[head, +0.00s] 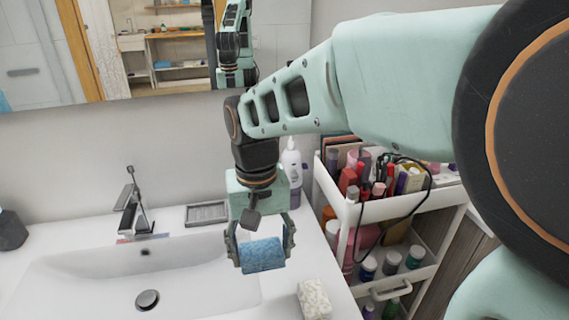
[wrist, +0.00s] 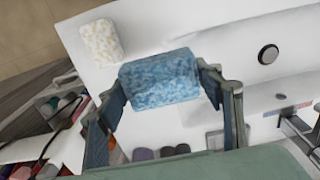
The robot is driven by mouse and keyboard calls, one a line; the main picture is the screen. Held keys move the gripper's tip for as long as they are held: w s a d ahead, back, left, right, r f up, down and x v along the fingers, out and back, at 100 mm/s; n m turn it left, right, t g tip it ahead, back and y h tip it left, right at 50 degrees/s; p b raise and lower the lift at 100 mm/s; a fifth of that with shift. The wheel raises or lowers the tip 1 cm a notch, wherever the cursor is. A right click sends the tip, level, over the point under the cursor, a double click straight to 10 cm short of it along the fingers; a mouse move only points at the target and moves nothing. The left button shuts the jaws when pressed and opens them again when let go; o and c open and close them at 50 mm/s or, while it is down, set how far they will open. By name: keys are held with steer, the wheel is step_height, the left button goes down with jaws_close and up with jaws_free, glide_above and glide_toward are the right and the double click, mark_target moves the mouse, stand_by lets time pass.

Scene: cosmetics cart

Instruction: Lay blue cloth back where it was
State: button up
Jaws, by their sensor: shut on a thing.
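The blue cloth (head: 262,255) looks like a thick, mottled blue block. It is between the fingers of my gripper (head: 261,248), which is shut on it and holds it over the right end of the sink counter. In the wrist view the blue cloth (wrist: 160,79) fills the space between the two fingertips of my gripper (wrist: 163,85). The frames do not clearly show how far the cloth is above the counter.
A white speckled block (head: 314,299) lies on the counter at front right. The sink (head: 190,270), faucet (head: 134,205) and grey soap dish (head: 207,213) are to the left. A white bottle (head: 291,170) stands behind my gripper. A full cosmetics cart (head: 400,207) stands right.

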steer(key=w+d+f, duration=0.4)
steer(key=w, duration=0.3)
glide_above(292, 257)
steer(key=f, duration=0.3)
steer(key=f+p, duration=0.1)
steer(key=shift+s+a+f, duration=0.2)
steer(key=shift+s+a, duration=0.05)
steer(key=shift+s, duration=0.1)
steer(key=shift+w+d+f, duration=0.15)
steer(key=shift+w+f, duration=0.05)
steer(key=shift+f, duration=0.1)
steer(key=shift+w+d+f, duration=0.1)
steer(key=shift+f, duration=0.85)
steer(key=shift+w+d+f, duration=0.1)
steer(key=shift+f, duration=0.8)
steer(key=o, duration=0.6)
steer(key=shift+f, duration=0.2)
steer(key=shift+c, duration=0.2)
steer(key=o, duration=0.4)
steer(key=shift+o, duration=0.2)
steer(key=shift+r, duration=0.1)
